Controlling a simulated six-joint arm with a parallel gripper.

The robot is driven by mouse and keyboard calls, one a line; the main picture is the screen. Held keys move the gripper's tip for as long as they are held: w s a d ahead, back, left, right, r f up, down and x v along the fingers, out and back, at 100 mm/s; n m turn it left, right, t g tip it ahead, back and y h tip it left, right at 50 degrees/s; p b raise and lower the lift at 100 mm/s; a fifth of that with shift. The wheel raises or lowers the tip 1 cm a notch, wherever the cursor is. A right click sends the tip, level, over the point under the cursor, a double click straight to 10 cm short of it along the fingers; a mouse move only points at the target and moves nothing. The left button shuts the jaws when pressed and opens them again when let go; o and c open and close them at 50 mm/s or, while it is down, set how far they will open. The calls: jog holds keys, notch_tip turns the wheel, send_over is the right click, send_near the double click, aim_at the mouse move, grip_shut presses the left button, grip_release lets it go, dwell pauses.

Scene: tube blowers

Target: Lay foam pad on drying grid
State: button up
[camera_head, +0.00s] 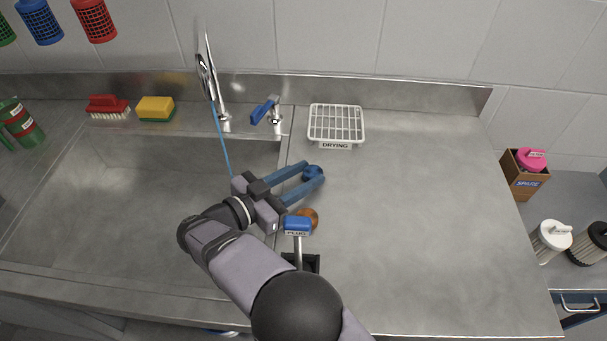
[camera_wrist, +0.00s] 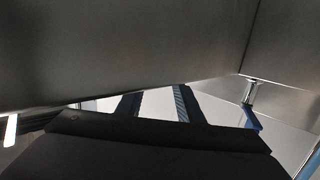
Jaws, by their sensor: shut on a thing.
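The foam pad (camera_head: 313,172) is a small round blue piece at the tips of my gripper (camera_head: 312,173). My gripper's two blue fingers are shut on it, above the steel counter. The drying grid (camera_head: 336,106) is a white wire rack with a "DRYING" label, standing at the back of the counter, behind and slightly right of the pad. Pad and grid are apart. In the wrist view the blue fingers (camera_wrist: 158,104) show only in part, and I cannot make out the pad or the grid.
The sink (camera_head: 130,190) lies left, with a tap (camera_head: 216,95) and a blue-handled valve (camera_head: 270,112) at its back. A blue-topped "PLUG" post (camera_head: 298,225) and an orange-brown round thing (camera_head: 309,216) are close to my gripper. The counter to the right (camera_head: 430,210) is clear.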

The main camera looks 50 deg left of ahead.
jog(key=o, duration=1)
jog(key=shift+f+b, duration=0.2)
jog(key=shift+b, duration=0.2)
jog(key=s, duration=0.4)
jog(key=s+r+b, duration=0.1)
jog(key=s, duration=0.2)
jog(key=shift+r, duration=0.1)
jog(key=shift+o, duration=0.6)
jog(key=shift+s, duration=0.15)
